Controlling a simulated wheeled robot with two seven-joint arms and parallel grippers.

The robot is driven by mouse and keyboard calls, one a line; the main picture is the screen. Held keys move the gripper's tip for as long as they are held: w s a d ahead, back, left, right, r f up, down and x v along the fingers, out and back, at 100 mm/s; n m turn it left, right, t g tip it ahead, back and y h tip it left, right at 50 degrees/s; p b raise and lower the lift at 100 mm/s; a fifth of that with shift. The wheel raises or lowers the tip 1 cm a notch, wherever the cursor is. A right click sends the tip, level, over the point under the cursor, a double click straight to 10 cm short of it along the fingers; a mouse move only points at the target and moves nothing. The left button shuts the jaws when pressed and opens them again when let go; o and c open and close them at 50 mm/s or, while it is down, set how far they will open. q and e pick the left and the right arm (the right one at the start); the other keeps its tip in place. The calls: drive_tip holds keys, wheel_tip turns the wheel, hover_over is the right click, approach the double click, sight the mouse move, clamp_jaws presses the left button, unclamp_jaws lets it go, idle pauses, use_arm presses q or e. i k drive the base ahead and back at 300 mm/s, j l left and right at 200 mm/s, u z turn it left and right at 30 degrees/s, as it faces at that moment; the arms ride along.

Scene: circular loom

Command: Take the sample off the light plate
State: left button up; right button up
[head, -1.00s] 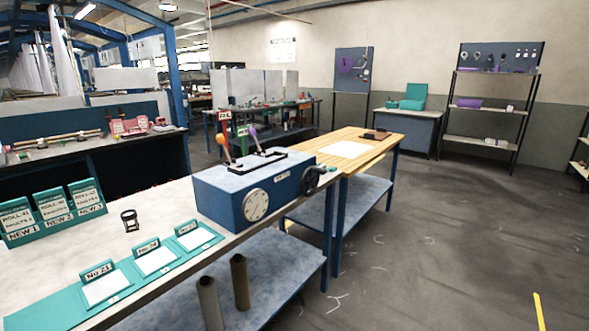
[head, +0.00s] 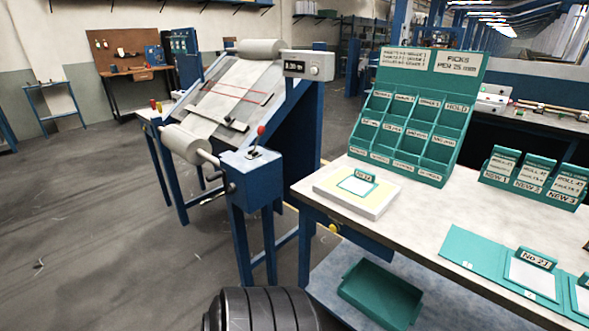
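The light plate (head: 376,204) is a pale, low box with a yellowish lit top at the left end of the workbench in the head view. A small white sample (head: 355,186) with a teal border lies on it. A teal tag reading roughly "No 24" (head: 365,176) stands at the sample's back edge. Neither of my grippers is in view. A dark ribbed part, which looks like mine, shows at the bottom edge.
A teal pigeonhole rack (head: 432,67) stands behind the plate. Teal sample mats (head: 474,250) and a row of NEW holders (head: 533,175) lie to the right. A teal bin (head: 380,293) sits on the lower shelf. A blue inspection machine (head: 252,178) stands left; floor farther left is clear.

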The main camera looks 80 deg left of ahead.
sight(361, 183)
drive_tip(key=u, duration=1.9)
drive_tip(key=z, duration=0.5)
